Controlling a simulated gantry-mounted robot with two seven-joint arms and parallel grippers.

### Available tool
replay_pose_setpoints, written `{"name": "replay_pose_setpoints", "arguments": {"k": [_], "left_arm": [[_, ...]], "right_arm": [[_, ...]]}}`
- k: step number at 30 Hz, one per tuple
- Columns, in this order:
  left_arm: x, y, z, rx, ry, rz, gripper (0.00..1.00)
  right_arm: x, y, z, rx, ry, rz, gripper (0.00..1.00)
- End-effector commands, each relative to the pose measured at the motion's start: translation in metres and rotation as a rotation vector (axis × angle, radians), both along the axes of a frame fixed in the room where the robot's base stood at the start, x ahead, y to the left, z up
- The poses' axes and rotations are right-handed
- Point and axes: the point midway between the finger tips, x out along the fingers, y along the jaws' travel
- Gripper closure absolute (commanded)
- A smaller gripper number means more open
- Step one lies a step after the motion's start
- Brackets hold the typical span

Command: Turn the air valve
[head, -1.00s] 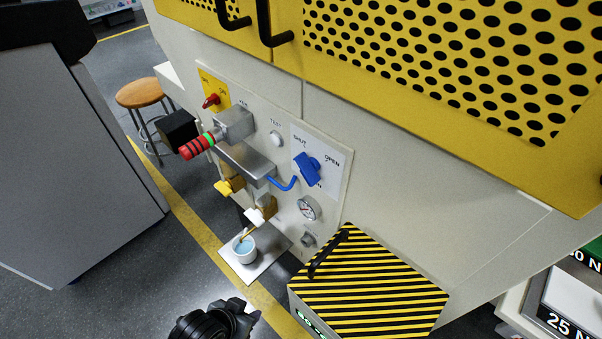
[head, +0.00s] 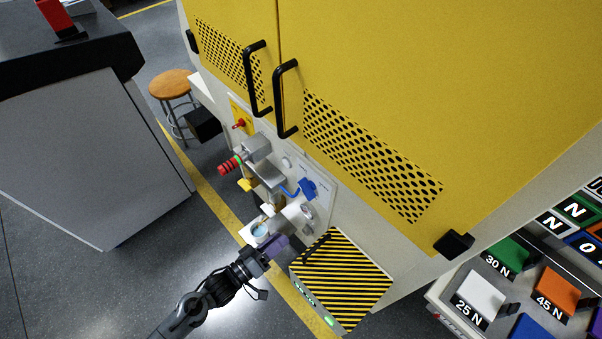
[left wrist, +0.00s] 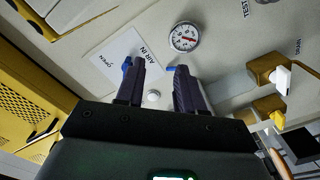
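The blue air valve handle (head: 307,188) sits on a white label plate on the machine's front panel. In the left wrist view, the label plate (left wrist: 107,58) reads AIR IN and OPEN, and a small part of the blue handle (left wrist: 126,64) shows beside one finger; the rest is hidden. My left gripper (head: 284,243) is below and in front of the valve, apart from it, near the striped box. In the left wrist view, its two fingers (left wrist: 160,68) are spread with nothing held between them. My right gripper is not in view.
A pressure gauge (head: 308,211) is below the valve; it also shows in the left wrist view (left wrist: 184,37).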

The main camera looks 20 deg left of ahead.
Motion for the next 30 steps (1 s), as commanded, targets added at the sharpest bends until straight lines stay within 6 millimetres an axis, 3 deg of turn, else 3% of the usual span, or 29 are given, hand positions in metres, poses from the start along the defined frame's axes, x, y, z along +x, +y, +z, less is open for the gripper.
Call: {"name": "replay_pose_setpoints", "arguments": {"k": [1, 9, 14, 20, 30], "left_arm": [[0.004, 0.005, 0.028, 0.014, 0.004, -0.003, 0.63], [0.019, 0.015, 0.083, 0.051, -0.011, -0.011, 0.63], [0.025, 0.016, 0.098, 0.055, -0.022, -0.011, 0.63], [0.039, 0.009, 0.100, 0.053, -0.028, -0.010, 0.63], [0.088, -0.014, 0.099, 0.054, -0.027, -0.010, 0.63]], "right_arm": [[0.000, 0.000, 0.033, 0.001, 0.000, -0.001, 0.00], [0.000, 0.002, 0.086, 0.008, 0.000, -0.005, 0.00], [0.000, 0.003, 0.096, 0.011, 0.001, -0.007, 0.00], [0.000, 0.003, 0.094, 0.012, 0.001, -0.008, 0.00], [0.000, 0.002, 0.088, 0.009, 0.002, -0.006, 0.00]]}}
